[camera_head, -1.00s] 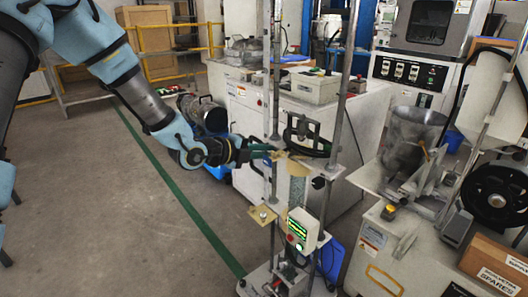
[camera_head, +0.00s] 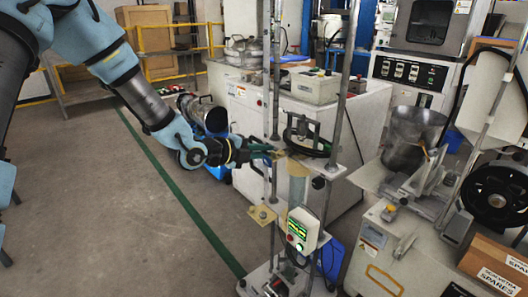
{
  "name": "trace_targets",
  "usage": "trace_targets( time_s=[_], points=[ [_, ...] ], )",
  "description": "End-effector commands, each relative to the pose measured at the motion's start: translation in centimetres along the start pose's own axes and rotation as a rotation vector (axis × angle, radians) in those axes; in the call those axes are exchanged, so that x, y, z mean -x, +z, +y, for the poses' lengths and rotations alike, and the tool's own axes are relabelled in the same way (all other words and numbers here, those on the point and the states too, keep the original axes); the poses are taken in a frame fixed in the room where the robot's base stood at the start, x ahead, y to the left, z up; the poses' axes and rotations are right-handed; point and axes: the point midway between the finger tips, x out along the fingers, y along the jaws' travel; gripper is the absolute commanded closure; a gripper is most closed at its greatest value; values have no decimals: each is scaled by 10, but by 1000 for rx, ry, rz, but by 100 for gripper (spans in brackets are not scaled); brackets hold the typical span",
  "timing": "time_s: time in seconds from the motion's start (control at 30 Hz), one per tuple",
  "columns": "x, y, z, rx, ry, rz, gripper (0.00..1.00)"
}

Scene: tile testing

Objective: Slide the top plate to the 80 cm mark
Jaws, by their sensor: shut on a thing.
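The test stand has tall vertical metal posts (camera_head: 340,92) rising from a low base. A plate (camera_head: 298,160) sits across the posts at about mid-height, beside my gripper. My gripper (camera_head: 272,153) reaches in from the left and is shut at the plate's left side, by the left post. The fingers are small and dark here, so the exact grip is hard to see. A lower tan plate (camera_head: 262,214) is on the stand below. The 80 cm mark cannot be made out in this view.
A white cabinet (camera_head: 240,108) stands close behind. A bench with machines (camera_head: 375,240) is at the right. Open floor (camera_head: 110,220) lies at the left, with a green line.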

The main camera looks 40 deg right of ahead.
Motion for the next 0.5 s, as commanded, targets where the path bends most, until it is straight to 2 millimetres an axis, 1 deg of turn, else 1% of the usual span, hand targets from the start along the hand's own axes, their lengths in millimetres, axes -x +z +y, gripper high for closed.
trace_targets(
  time_s=[0.5],
  points=[
    [12,1,-31,-2,1,-2,100]
  ],
)
